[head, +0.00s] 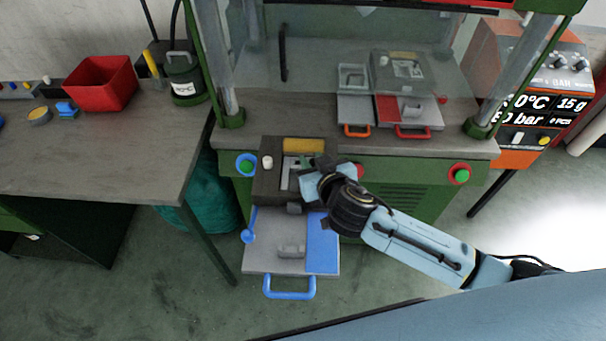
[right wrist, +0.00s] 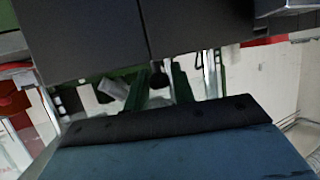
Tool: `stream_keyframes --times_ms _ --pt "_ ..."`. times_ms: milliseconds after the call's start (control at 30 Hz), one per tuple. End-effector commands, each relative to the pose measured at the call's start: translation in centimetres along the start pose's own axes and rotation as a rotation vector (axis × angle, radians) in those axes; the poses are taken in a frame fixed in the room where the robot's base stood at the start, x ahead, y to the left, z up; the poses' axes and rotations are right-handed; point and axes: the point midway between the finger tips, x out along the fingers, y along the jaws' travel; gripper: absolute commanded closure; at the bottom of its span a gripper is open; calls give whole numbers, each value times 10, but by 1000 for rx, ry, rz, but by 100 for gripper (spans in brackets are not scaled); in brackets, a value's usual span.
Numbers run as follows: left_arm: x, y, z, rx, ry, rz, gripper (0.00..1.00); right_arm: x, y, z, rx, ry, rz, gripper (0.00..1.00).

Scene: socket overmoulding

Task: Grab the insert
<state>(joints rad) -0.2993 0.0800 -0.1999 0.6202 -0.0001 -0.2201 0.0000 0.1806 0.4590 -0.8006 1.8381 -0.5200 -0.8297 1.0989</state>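The lower mould (head: 265,185) is a dark block with a yellow patch on its back, on the front of the green press. A light metal cavity (head: 289,177) shows in it. My right gripper (head: 303,172) is over its right side, with the arm coming in from the right. In the right wrist view two dark green prongs (right wrist: 158,88) stand apart, with a dark round thing between them. I cannot tell if they grip anything. A small grey cylinder (right wrist: 113,88) lies left of them. I cannot make out the insert for certain. My left gripper is out of view.
A tray (head: 262,261) with a blue handle sticks out below the mould, holding a grey part (head: 291,250). A second mould (head: 402,72) and trays stand behind the glass. A red bin (head: 101,84) and a dark green can (head: 185,76) are on the left bench.

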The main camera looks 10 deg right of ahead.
Motion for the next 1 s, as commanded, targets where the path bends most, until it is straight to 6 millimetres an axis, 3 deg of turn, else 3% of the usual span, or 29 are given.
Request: stream_keyframes --times_ms 33,200,600,767,1000 --pt "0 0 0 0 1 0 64 0 0 0 0 0 0 82" --pt "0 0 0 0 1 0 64 0 0 0 0 0 0 100" --pt "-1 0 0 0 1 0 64 -1 0 -5 1 6 -1 100" --pt "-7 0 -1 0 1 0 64 -9 0 -25 3 7 -1 100" --pt "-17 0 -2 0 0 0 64 -28 0 -69 3 8 -1 100"
